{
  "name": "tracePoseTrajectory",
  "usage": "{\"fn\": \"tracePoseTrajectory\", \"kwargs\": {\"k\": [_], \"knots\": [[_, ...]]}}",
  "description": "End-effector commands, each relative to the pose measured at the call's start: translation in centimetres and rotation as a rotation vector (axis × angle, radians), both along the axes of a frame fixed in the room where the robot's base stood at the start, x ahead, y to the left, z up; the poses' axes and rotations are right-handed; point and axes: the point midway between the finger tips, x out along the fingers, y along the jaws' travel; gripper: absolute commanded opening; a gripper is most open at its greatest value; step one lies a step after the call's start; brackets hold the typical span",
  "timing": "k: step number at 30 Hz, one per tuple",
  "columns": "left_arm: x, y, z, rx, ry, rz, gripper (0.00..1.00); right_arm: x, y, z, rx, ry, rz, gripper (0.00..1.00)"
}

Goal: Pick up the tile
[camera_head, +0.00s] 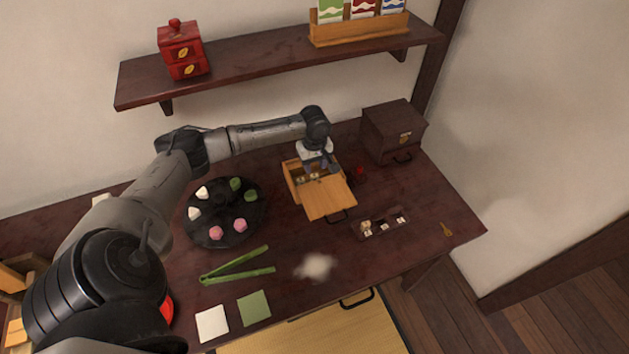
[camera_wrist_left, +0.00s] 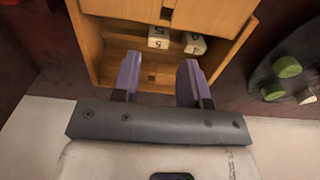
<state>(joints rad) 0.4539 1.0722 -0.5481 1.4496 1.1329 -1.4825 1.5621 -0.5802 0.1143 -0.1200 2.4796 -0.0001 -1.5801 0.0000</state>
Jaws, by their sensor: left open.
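A light wooden box (camera_head: 292,184) stands on the dark table with a flat wooden panel (camera_head: 330,199) at its front. Pale tiles (camera_head: 314,177) lie inside it. In the left wrist view, two numbered tiles, one upper left (camera_wrist_left: 158,38) and one right (camera_wrist_left: 194,44), sit close together in the box (camera_wrist_left: 92,48). My left gripper (camera_head: 319,168) is over the box, pointing down. In the left wrist view its purple fingers (camera_wrist_left: 160,80) are apart with nothing between them; the tiles lie beyond the fingertips. My right gripper is not in view.
A dark tray (camera_head: 372,234) with small tiles lies right of the box. A black round plate (camera_head: 225,238) with coloured sweets and green tongs (camera_head: 238,266) are left. A dark chest (camera_head: 393,132) stands behind right. A wall shelf (camera_head: 270,62) hangs above.

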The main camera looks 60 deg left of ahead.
Motion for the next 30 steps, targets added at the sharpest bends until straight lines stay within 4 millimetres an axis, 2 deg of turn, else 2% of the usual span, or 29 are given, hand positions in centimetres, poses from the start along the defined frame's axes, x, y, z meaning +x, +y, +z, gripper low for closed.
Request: {"fn": "tracePoseTrajectory", "kwargs": {"k": [10, 21, 28, 30], "knots": [[0.0, -0.1, -1.6, -0.001, -0.001, -0.001, 0.40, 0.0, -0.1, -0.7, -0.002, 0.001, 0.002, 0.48], [0.1, -0.2, -5.9, 0.000, 0.001, -0.001, 0.40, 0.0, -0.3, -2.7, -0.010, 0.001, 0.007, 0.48], [0.1, -0.2, -6.0, 0.001, -0.001, -0.001, 0.40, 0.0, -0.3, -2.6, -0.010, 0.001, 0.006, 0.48], [0.1, -0.2, -6.0, 0.001, -0.001, -0.001, 0.36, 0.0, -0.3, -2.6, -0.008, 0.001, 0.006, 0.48]]}}
